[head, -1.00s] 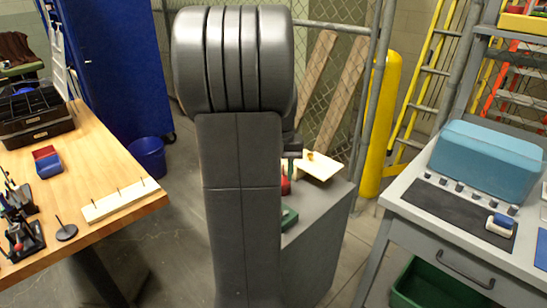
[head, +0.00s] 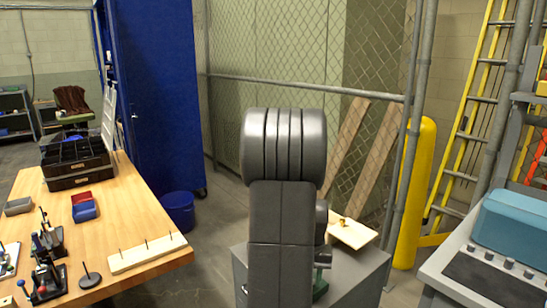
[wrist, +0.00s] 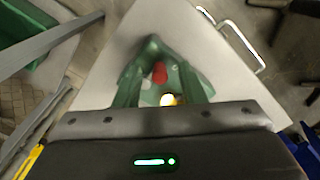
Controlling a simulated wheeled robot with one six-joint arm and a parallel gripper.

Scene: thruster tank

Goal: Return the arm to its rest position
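My arm (head: 283,215) stands upright in the middle of the head view and hides most of what is behind it. My gripper (wrist: 164,62) shows in the wrist view as two green fingers, set apart with a gap between them. It points down over the grey cabinet top (wrist: 110,45). A small red thing (wrist: 159,72) and a bright yellowish spot (wrist: 168,99) show between the fingers, blurred. They seem to lie beyond the fingers rather than in them. The fingertips are not clear in the head view.
A grey cabinet (head: 350,280) stands behind my arm with a pale board (head: 350,232) on it. A wooden workbench (head: 125,215) is at left, a grey bench with a teal case (head: 512,232) at right. A yellow post (head: 415,190) and mesh fence stand behind.

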